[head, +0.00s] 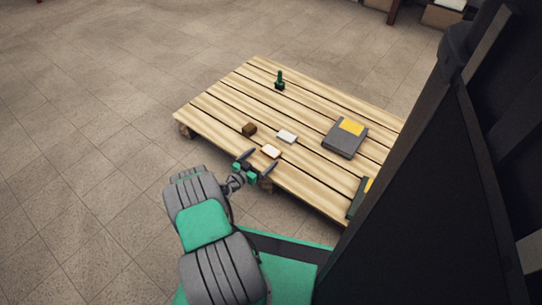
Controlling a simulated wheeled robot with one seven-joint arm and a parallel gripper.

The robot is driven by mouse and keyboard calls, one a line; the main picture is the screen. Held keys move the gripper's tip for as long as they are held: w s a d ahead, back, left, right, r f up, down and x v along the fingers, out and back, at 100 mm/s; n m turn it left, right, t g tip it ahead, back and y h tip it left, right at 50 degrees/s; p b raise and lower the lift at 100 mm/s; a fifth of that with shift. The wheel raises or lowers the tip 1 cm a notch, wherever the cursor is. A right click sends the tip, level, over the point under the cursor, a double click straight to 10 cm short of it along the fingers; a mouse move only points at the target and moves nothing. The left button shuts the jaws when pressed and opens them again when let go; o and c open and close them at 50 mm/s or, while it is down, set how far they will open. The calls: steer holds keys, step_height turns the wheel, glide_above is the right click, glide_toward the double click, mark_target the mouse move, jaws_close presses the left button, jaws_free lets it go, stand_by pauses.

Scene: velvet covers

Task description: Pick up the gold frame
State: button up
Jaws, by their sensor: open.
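Nothing in the head view shows clearly as a gold frame. The nearest match is a small flat piece (271,152) with a pale face and what looks like a tan or gold edge, lying near the pallet's front edge. My gripper (259,163) is open, its two dark fingers apart and pointing toward this piece from the front. No thing shows between the fingers. Whether a finger touches the piece cannot be told from here.
The wooden pallet (225,98) also bears a brown block (249,129), a white block (287,136), a green bottle (280,82) and a dark grey book-like box (342,143) with a yellow patch. A dark green item (356,198) at right is partly hidden by my body.

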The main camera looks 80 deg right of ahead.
mark_target(270, 151)
steer(key=b+x, duration=0.1)
steer(key=x, duration=0.1)
steer(key=b+x, duration=0.1)
steer(key=x, duration=0.1)
steer(key=shift+s+d+f, duration=0.2)
steer(key=shift+f, duration=0.05)
steer(key=shift+s+d+r, duration=0.1)
steer(key=shift+d, duration=0.3)
steer(key=shift+c, duration=0.4)
steer(key=c, duration=1.3)
